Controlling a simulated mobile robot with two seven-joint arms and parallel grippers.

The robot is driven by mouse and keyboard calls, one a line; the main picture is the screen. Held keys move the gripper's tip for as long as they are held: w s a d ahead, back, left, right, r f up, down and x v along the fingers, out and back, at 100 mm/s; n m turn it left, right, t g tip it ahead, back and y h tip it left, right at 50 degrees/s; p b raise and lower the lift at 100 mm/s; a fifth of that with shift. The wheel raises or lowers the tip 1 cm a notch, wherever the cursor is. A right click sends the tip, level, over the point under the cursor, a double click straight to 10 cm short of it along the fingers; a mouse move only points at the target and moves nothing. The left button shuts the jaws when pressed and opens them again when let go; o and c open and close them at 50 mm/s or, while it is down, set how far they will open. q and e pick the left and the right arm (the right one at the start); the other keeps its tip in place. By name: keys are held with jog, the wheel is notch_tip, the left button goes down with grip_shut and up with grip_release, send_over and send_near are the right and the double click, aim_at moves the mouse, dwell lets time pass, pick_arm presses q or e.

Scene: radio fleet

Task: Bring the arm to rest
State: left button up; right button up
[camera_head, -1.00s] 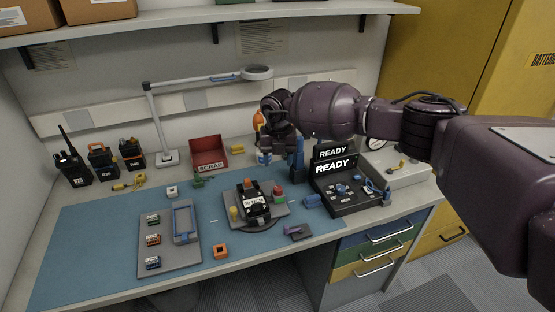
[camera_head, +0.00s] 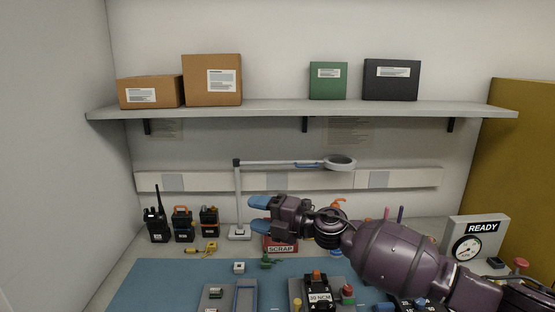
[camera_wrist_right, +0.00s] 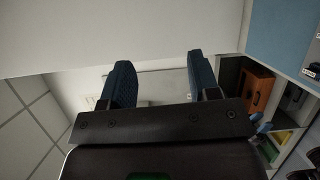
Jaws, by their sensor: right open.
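My right gripper (camera_head: 258,215) shows in the head view with its blue fingertips pointing left, in front of the lamp and above the bench. Its purple arm (camera_head: 395,258) comes in from the lower right. In the right wrist view the two blue fingers (camera_wrist_right: 161,82) stand apart with nothing between them. The gripper is open and empty. It partly hides the red scrap bin (camera_head: 281,248) below it. My left gripper does not show in any view.
A lamp (camera_head: 238,200) stands close behind the gripper. Several radios (camera_head: 182,224) stand at the back left. A shelf (camera_head: 300,109) with boxes runs above. A gauge unit (camera_head: 474,238) stands at the right. The blue mat (camera_head: 150,286) has free room at its left.

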jog(key=s+d+f+m+t+h, duration=0.55)
jog(key=d+f+m, duration=0.35)
jog(key=m, duration=0.4)
jog(key=s+d+f+m+t+h, duration=0.5)
jog(key=d+f+m, duration=0.3)
jog(key=d+m, duration=0.35)
jog(key=s+d+f+m+g+h, duration=0.2)
jog(key=s+d+f, duration=0.3)
jog(key=s+f, duration=0.3)
jog(key=s+d+f+m+g+h, duration=0.3)
jog(key=s+f, duration=0.6)
jog(key=s, duration=0.6)
jog(key=d+m+h, duration=0.1)
jog(key=d+m, duration=0.1)
jog(key=d, duration=0.1)
jog(key=shift+s+d, duration=0.15)
